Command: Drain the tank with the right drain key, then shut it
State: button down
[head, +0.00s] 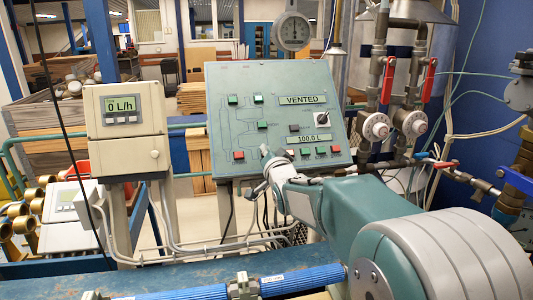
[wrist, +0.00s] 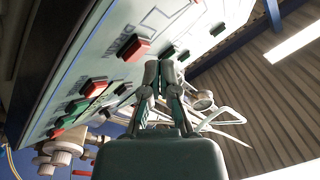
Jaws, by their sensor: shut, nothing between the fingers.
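The teal control panel (head: 222,78) stands in the middle of the head view, with several green, red and dark keys. One display reads VENTED (head: 302,99) and another reads 100.0 L (head: 307,139). A red key (head: 238,155) sits at its lower left; a green key (head: 306,151) and red keys (head: 335,149) sit at its lower right. My gripper (head: 267,155) is at the panel's lower edge, right of the lower-left red key, covering part of the panel. In the wrist view the fingers (wrist: 165,72) are shut and empty, near a red key (wrist: 135,48) beside lettering resembling DRAIN. Contact cannot be told.
A beige meter (head: 126,115) reading 0 L/h stands left of the panel. Pipes with red-handled valves (head: 389,80) are at the right. A dial gauge (head: 292,32) is above the panel. A blue pipe (head: 300,280) crosses the front.

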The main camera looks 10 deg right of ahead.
jog(key=shift+a, duration=0.4)
jog(key=shift+d, duration=1.1)
jog(key=shift+a, duration=0.8)
jog(key=shift+d, duration=0.55)
jog(key=shift+w+a+f, duration=0.15)
jog(key=shift+w+f, duration=0.1)
jog(key=shift+a, duration=0.3)
jog(key=shift+d, duration=0.25)
